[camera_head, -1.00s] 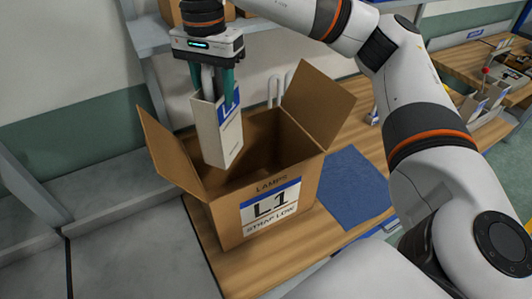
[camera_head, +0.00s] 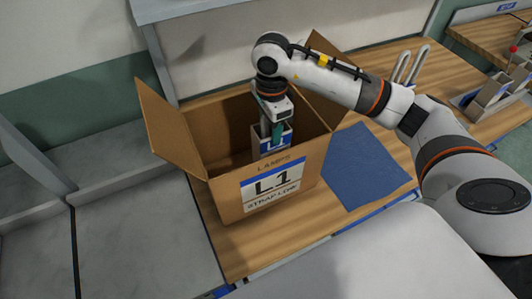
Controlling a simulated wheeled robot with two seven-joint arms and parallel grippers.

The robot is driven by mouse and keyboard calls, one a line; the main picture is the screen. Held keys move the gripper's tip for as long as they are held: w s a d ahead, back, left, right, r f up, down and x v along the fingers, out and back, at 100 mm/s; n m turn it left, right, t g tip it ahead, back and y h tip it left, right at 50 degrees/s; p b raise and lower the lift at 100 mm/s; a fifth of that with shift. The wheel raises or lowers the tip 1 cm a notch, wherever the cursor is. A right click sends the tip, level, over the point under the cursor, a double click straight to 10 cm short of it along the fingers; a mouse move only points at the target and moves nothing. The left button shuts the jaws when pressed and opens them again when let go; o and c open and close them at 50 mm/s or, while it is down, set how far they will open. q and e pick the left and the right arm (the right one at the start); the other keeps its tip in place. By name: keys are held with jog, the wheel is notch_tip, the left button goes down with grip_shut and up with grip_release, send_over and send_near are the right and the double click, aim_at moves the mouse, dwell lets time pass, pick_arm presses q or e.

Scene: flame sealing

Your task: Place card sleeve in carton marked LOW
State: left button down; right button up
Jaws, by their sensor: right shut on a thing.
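The open cardboard carton (camera_head: 228,200) stands on the wooden table, with a label (camera_head: 270,185) reading "LAMPS", "L1" and "STRAP LOW". Its flaps are spread. The card sleeve (camera_head: 262,140), white with a blue panel, is upright inside the carton's opening, its lower part hidden behind the front wall. My right gripper (camera_head: 272,128) reaches down into the carton from above and is shut on the sleeve's top. I cannot tell whether the sleeve touches the carton floor. My left gripper is not in view.
A blue mat (camera_head: 365,172) lies on the table right of the carton. White looped racks (camera_head: 410,66) stand behind it. A tray with small boxes (camera_head: 490,95) is at the far right. A grey surface (camera_head: 140,240) lies to the left.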

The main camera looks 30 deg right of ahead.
aim_at(271, 149)
notch_tip(271, 149, down, 6)
jog(key=shift+f+p, duration=0.1)
jog(key=shift+p, duration=0.9)
jog(key=shift+f, duration=0.4)
jog(key=o, duration=0.8)
jog(key=shift+f, duration=0.1)
jog(key=o, duration=0.4)
